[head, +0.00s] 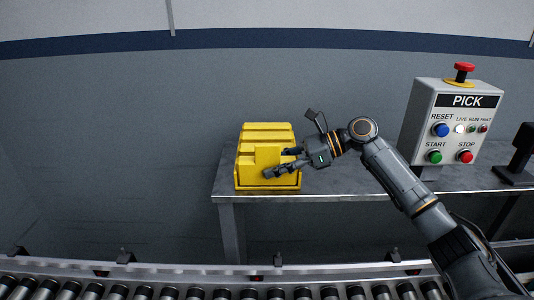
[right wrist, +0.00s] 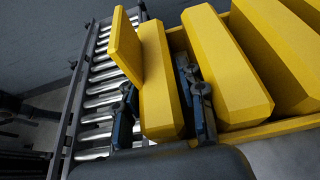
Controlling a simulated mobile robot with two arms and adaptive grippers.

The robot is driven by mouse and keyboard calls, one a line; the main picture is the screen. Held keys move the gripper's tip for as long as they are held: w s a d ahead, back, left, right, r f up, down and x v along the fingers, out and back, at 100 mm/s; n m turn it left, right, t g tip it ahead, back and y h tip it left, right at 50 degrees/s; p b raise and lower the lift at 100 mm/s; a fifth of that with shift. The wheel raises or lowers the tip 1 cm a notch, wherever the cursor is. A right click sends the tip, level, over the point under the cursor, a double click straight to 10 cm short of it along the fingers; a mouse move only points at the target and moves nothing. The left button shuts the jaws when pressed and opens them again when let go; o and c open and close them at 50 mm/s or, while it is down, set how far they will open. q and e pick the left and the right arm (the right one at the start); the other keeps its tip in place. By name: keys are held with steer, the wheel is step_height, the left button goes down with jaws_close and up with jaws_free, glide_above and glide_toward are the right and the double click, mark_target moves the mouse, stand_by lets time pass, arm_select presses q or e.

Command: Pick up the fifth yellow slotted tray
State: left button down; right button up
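Several yellow slotted trays (head: 268,128) stand in a close row on the grey table in the head view. The nearest tray (right wrist: 162,85) is at the end of the row in the right wrist view, with an upright yellow plate (right wrist: 124,48) beside it. My right gripper (head: 282,161) is at this near end; in the right wrist view its fingers (right wrist: 160,105) lie on both sides of the nearest tray, one in the gap towards the neighbouring tray (right wrist: 228,65). The fingers are very close to its sides; firm contact cannot be made out. My left gripper is out of view.
A control box (head: 457,125) marked PICK, with coloured buttons, stands on the table to the right. A roller conveyor (head: 240,292) runs along the front, below the table (head: 345,180). A dark stand (head: 519,155) is at the right edge.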

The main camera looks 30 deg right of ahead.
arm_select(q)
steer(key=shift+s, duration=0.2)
arm_select(e)
steer(key=shift+a, duration=0.2)
steer(key=shift+f, duration=0.1)
jaws_close()
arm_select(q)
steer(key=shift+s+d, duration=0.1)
arm_select(e)
steer(key=shift+w, duration=0.1)
